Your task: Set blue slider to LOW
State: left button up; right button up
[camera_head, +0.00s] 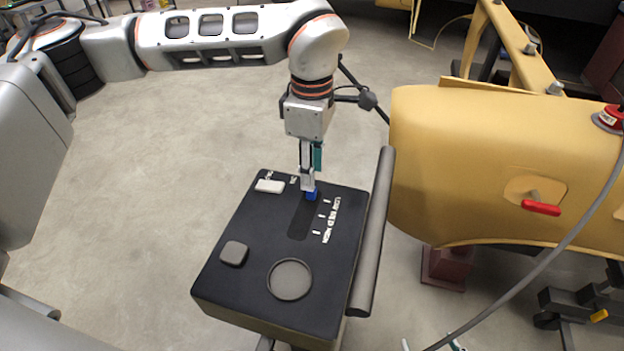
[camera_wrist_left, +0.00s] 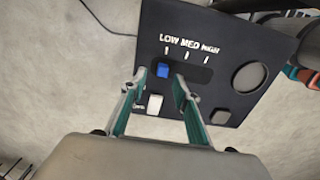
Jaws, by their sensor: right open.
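The blue slider (camera_head: 312,195) sits at the LOW end of its dark slot on the black control panel (camera_head: 230,285). In the left wrist view the blue slider (camera_wrist_left: 163,70) is below the LOW tick, left of the MED and HIGH ticks. My left gripper (camera_head: 308,186) points down at the slider end of the slot. In the left wrist view its fingers (camera_wrist_left: 158,82) are apart, with the slider showing between and beyond the tips; contact cannot be told. My right gripper (camera_head: 430,345) shows only its fingertips, apart and empty, at the bottom edge.
The panel also carries a white switch (camera_head: 270,186), a grey square button (camera_head: 234,253) and a round dial (camera_head: 290,280). A grey bar (camera_head: 372,235) runs along its right side. A large yellow machine body (camera_head: 480,160) stands to the right. Open floor lies left of the panel.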

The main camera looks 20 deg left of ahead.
pick_arm(q)
notch_tip(320, 180, up, 8)
jog(key=shift+f, duration=0.15)
dwell(0.6)
